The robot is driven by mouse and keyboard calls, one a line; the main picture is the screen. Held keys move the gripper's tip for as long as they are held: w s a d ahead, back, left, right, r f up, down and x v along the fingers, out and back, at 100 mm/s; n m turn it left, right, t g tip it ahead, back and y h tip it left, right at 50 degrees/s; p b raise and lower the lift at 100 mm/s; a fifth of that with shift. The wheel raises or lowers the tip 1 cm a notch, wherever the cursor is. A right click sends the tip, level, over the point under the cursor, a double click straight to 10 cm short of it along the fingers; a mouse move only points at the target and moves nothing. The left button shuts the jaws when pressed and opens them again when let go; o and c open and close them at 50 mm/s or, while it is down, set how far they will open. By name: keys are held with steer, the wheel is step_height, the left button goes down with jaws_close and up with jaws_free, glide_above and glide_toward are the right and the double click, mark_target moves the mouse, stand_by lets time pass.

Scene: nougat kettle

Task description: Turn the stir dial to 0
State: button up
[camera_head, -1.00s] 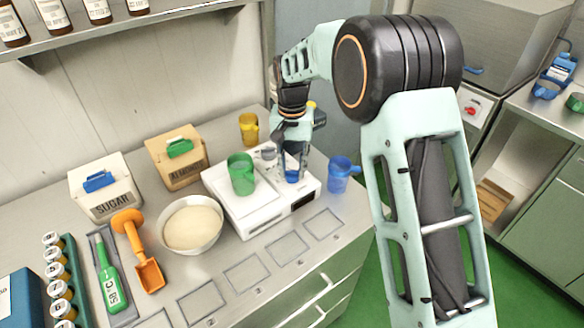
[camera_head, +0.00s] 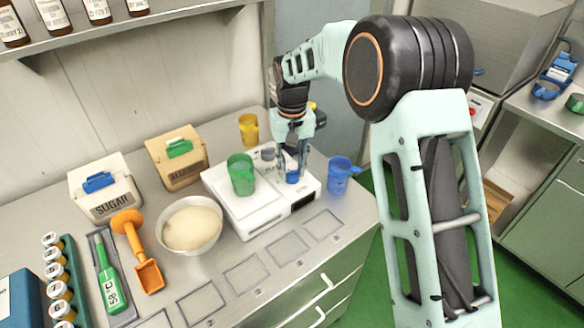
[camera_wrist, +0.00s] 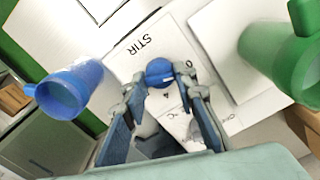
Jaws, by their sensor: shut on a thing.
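The white hotplate-stirrer (camera_head: 252,222) stands on the steel counter. Its blue stir dial (camera_head: 292,177) is on the right part of the top. In the wrist view the dial (camera_wrist: 160,72) lies beside the printed word STIR, and several small numerals show around it. My gripper (camera_wrist: 161,76) points down at the dial, with a fingertip on each side of it, shut on it. It also shows from the side in the head view (camera_head: 291,172). The dial's exact setting cannot be read.
A green jug (camera_head: 241,174) stands on the stirrer's plate, left of my gripper. A blue jug (camera_head: 339,176) stands close on the right, and a yellow jug (camera_head: 249,129) behind. A bowl of pale powder (camera_head: 191,226) is at the left. The counter's front squares are clear.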

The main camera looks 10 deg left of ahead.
mark_target(292, 171)
steer(key=o, duration=1.2)
steer(key=shift+c, duration=0.2)
step_height(292, 171, up, 12)
steer(key=shift+r, duration=0.1)
